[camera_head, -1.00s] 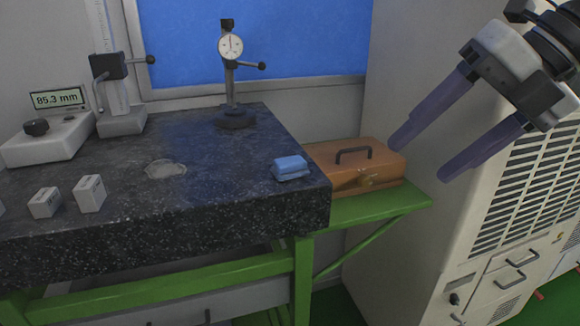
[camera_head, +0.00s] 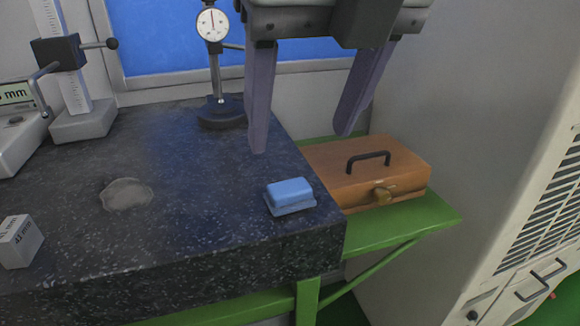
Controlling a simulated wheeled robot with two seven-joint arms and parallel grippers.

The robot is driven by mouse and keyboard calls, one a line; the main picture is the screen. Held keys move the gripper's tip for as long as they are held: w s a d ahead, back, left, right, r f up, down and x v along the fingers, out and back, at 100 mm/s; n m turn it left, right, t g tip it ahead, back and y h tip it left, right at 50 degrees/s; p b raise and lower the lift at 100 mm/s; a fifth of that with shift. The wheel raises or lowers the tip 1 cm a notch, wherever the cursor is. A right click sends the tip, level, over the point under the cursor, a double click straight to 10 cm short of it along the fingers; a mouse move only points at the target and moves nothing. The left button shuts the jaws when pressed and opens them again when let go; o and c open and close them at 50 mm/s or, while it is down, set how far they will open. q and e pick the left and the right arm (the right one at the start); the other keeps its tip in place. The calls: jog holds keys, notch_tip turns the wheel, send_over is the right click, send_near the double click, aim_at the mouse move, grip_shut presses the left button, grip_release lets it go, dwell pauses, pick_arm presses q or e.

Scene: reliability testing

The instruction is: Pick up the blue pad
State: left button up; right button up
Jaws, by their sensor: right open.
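The blue pad (camera_head: 290,194) is a small light-blue block lying near the right edge of the dark granite table (camera_head: 190,215). My right gripper (camera_head: 301,143) hangs from the top of the view with its two long purple-grey fingers spread wide and pointing down. It is empty. Its fingertips appear above and behind the pad in the picture, apart from it, one to each side. My left gripper is not in view.
A dial gauge on a stand (camera_head: 219,110) stands close left of the right gripper. An orange-brown case (camera_head: 365,172) with a black handle sits on the green frame (camera_head: 405,222) right of the table. A height gauge (camera_head: 83,122) and a white block (camera_head: 19,241) are at left.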

send_over(290, 186)
jog(key=s, duration=0.3)
jog(key=f, duration=0.4)
jog(key=shift+w+d+f, duration=0.2)
jog(key=shift+d+f, duration=0.1)
jog(key=shift+d, duration=0.05)
jog(key=p+x, duration=0.1)
jog(key=x, duration=0.3)
jog(key=shift+d+f+p, duration=0.1)
jog(key=shift+f+p, duration=0.15)
jog(key=shift+p, duration=0.1)
jog(key=shift+w+f, duration=0.15)
jog(key=shift+f, duration=0.25)
jog(key=c, duration=1)
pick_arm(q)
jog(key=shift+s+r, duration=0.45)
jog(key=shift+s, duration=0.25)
